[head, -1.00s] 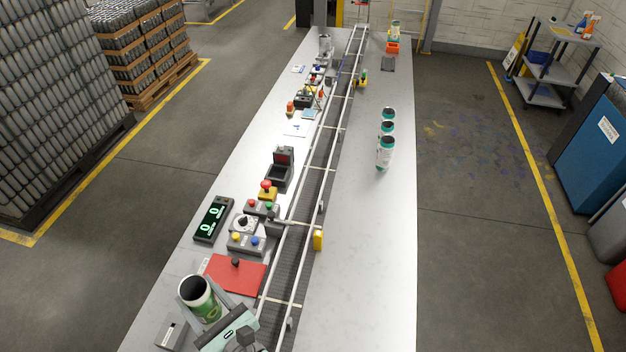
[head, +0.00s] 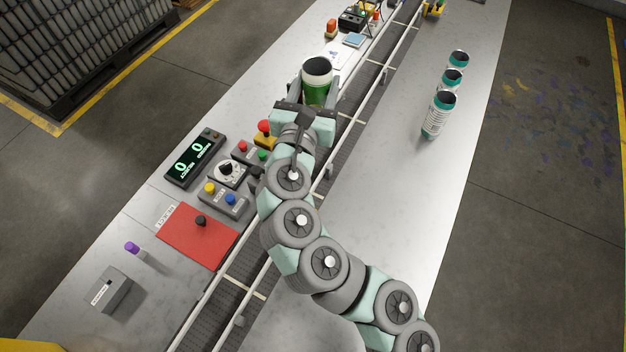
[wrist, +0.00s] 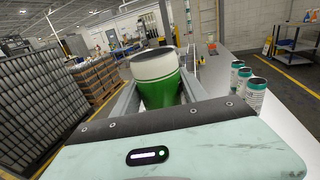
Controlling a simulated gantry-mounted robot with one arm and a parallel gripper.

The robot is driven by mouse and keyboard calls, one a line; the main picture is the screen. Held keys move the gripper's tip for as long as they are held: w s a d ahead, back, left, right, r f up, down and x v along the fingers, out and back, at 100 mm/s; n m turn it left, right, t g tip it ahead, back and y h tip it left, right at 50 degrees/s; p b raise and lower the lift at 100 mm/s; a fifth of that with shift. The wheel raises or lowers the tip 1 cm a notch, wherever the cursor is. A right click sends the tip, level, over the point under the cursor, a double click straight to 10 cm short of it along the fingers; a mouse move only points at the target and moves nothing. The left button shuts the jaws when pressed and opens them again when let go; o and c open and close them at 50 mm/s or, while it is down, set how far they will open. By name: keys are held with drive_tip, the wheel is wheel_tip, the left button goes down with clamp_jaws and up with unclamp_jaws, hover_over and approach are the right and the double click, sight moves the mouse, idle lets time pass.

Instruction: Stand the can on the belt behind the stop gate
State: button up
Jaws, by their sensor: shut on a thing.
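My gripper (head: 316,98) is shut on the can (head: 318,88), a green can with a white band and a dark open top. The can is upright in the head view and held above the left side of the belt. The wrist view shows the can (wrist: 160,92) between the two grey fingers of my gripper (wrist: 160,96). The belt (head: 208,325) runs between two pale rails from lower left to upper right. I cannot make out the stop gate; my arm covers the belt beside the dark block (head: 256,173) at its left edge.
Several white and teal cans (head: 439,115) stand on the right, with bare tabletop (head: 370,210) nearer me.

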drive_tip(key=shift+w+a+f, duration=0.15)
drive_tip(key=shift+a+f, duration=0.05)
drive_tip(key=shift+a, duration=0.25)
drive_tip(key=shift+a+f+b, duration=0.1)
drive_tip(key=shift+f+b, duration=0.2)
drive_tip(key=shift+f, duration=0.05)
wheel_tip(320, 180, down, 19)
drive_tip(key=b, duration=0.5)
drive_tip(key=shift+f, duration=0.1)
drive_tip(key=o, duration=1.3)
